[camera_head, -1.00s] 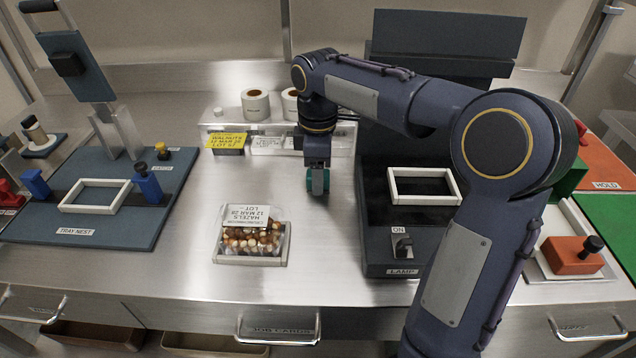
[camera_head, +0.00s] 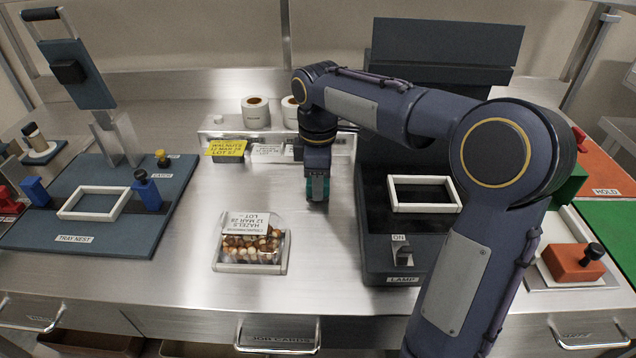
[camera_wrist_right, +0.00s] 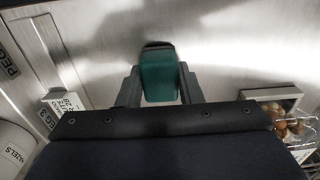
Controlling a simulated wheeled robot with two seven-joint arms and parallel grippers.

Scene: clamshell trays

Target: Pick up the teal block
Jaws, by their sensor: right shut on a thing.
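The teal block (camera_wrist_right: 158,78) is between the two fingers of my right gripper (camera_wrist_right: 160,92) in the right wrist view, with a dark top or edge at its far end. In the head view my right gripper (camera_head: 318,188) points down at the steel counter, right of the clamshell tray, and is shut on the block. Only slivers of teal show there between the dark fingers. I cannot tell whether the block still touches the counter. My left gripper is not in view.
A clear clamshell tray of hazelnuts (camera_head: 250,268) sits left of the gripper. The dark lamp unit (camera_head: 375,225) stands close on the right. A label rack (camera_head: 340,146) lies behind, and the tray nest (camera_head: 130,238) is at the left. The counter in front is clear.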

